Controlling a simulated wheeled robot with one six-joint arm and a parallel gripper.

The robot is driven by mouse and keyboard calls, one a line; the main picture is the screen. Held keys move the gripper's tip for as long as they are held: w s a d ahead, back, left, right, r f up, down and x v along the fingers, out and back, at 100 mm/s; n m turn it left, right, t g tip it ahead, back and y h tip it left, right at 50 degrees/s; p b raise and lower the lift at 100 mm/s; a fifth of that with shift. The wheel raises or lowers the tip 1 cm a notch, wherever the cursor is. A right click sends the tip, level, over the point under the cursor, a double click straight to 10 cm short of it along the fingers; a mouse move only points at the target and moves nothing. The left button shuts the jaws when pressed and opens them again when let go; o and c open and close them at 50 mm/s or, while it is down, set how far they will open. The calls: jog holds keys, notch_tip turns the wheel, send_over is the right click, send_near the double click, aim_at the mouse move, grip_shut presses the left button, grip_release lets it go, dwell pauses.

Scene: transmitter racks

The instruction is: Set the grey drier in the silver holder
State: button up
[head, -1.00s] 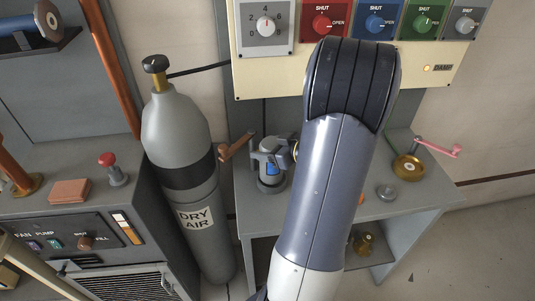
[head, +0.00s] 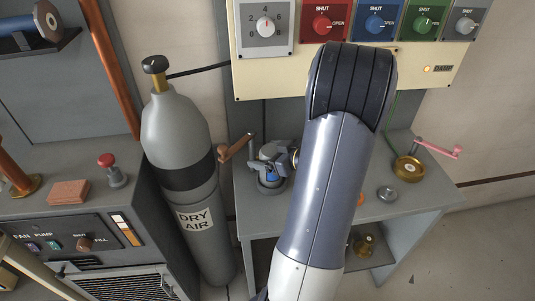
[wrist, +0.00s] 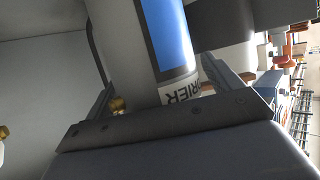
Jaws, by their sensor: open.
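The grey drier (wrist: 150,45) stands between my open fingers in the wrist view, with a blue window and part of a label reading "RIER". In the head view my gripper (head: 270,158) is at the drier on the right-hand bench, left of my arm. The drier's blue side shows small (head: 271,175) below my fingers. A grey round base, which looks like the silver holder (head: 271,188), is at its foot. I cannot tell whether the drier is fully seated in it. My arm hides part of the bench.
A brown-handled lever (head: 236,148) sticks out just left of my gripper. The dry air cylinder (head: 182,170) stands left of the bench. A brass fitting (head: 408,168) with a pink crank and a small silver disc (head: 388,193) are at right. The valve panel (head: 345,50) hangs above.

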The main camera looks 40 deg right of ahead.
jog(key=shift+r, duration=0.25)
jog(key=v, duration=1.2)
jog(key=shift+f, duration=0.15)
dwell(0.8)
